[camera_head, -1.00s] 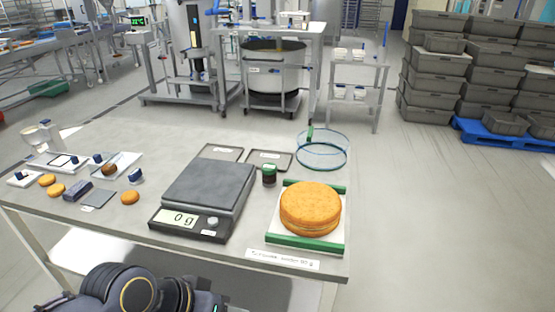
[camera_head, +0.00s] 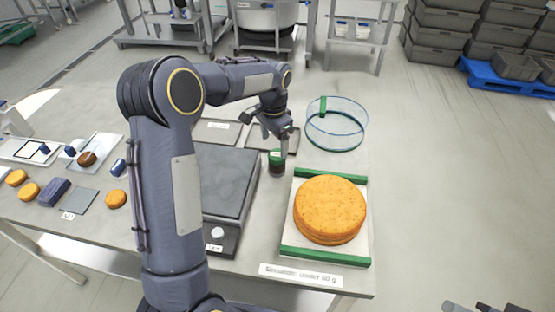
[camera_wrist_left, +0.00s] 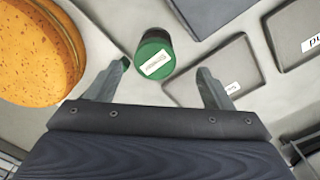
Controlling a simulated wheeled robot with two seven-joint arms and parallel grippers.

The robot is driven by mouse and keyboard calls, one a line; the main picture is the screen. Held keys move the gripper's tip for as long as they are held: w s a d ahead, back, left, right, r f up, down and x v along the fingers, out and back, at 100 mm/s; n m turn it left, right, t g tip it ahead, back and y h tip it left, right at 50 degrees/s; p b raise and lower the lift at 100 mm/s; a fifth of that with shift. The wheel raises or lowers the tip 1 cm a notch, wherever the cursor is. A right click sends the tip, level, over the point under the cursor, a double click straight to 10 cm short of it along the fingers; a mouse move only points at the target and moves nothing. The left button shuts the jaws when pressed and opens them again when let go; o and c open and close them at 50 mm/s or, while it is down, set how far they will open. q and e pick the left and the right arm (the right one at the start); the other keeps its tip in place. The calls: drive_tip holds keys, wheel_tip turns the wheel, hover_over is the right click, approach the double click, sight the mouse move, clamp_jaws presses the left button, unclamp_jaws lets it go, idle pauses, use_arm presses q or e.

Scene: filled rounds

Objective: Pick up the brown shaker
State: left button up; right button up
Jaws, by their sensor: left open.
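The brown shaker (camera_head: 277,168) is a small dark jar with a green lid, standing upright on the table between the scale and the cake board. In the left wrist view its green lid with a white label (camera_wrist_left: 155,58) lies between and slightly beyond the fingertips. My left gripper (camera_head: 277,142) is open and empty, just above the shaker, and hides part of its top. The open fingers also show in the left wrist view (camera_wrist_left: 163,68). Only grey tips of what seems my right gripper (camera_head: 475,307) show at the bottom right edge.
The round orange cake (camera_head: 330,208) on its green-edged board stands right of the shaker. The dark scale (camera_head: 228,175) is at left, partly behind my arm. Flat dark trays (camera_head: 262,134) and a clear ring (camera_head: 337,128) lie behind. Small items fill the table's left side.

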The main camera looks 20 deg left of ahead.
sight(277, 154)
use_arm(q)
drive_tip(key=f, duration=0.2)
drive_tip(key=f+p, duration=0.1)
drive_tip(key=f, duration=0.4)
drive_tip(key=shift+w+d+f+p, duration=0.1)
drive_tip(key=shift+d+f+p, duration=0.05)
drive_tip(key=shift+d+p, duration=0.25)
drive_tip(key=shift+f, duration=0.5)
drive_tip(key=c, duration=1.1)
drive_tip(key=shift+r, duration=0.15)
